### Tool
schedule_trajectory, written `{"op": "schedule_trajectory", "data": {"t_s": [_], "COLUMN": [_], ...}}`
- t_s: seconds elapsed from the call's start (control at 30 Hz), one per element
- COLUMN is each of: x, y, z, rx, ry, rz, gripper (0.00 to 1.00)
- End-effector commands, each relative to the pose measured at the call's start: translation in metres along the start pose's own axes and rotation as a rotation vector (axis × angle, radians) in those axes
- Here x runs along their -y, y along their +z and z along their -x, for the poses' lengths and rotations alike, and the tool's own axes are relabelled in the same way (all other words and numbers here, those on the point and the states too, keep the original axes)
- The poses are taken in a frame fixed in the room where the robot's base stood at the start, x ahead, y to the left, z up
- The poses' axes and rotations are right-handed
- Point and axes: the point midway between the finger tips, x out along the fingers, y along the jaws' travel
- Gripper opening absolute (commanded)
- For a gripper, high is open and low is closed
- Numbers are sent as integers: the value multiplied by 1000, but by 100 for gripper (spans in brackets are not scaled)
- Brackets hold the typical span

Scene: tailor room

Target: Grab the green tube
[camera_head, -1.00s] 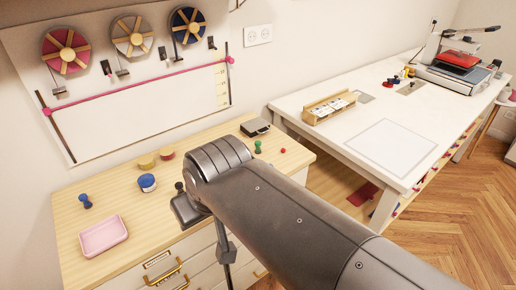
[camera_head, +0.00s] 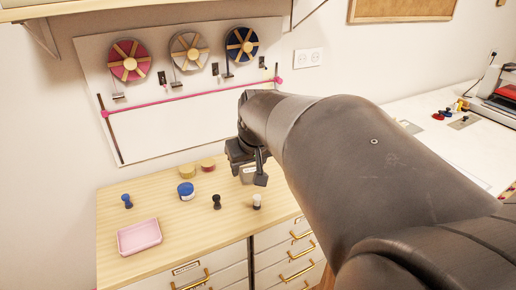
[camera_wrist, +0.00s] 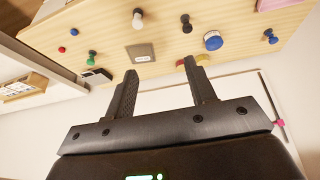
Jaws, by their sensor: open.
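A small green piece (camera_wrist: 92,55), shaped like a short upright peg, stands on the wooden cabinet top in the wrist view. I cannot tell for certain that it is the green tube. In the head view now it is hidden behind my arm. My gripper (camera_wrist: 160,66) is open, with nothing between its fingers, above the far edge of the cabinet top. The green piece lies to the left of both fingers in the wrist view. In the head view my gripper (camera_head: 258,168) hangs over the back right of the cabinet top.
On the cabinet top (camera_head: 165,205) stand a blue jar (camera_head: 186,191), a blue peg (camera_head: 127,201), a black peg (camera_head: 216,201), a white-and-black peg (camera_head: 257,201) and a pink tray (camera_head: 139,237). A black box (camera_wrist: 96,76) lies near the green piece. The wall board is close behind.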

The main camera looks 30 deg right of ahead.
Motion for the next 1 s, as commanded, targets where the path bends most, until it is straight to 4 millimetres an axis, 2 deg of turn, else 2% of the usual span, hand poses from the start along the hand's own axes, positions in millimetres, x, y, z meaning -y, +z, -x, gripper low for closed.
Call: {"op": "schedule_trajectory", "data": {"t_s": [0.1, 0.3, 0.5, 0.7, 0.83, 1.0], "x": [-34, -97, -170, -235, -258, -267], "y": [-26, -59, -75, -74, -71, -69], "z": [-26, -74, -128, -174, -191, -202], "rx": [18, 33, 42, 43, 43, 41], "ry": [5, 11, 12, 13, 13, 13], "rz": [-19, -45, -77, -106, -116, -120], "gripper": [51, 51, 51, 51, 51, 51]}}
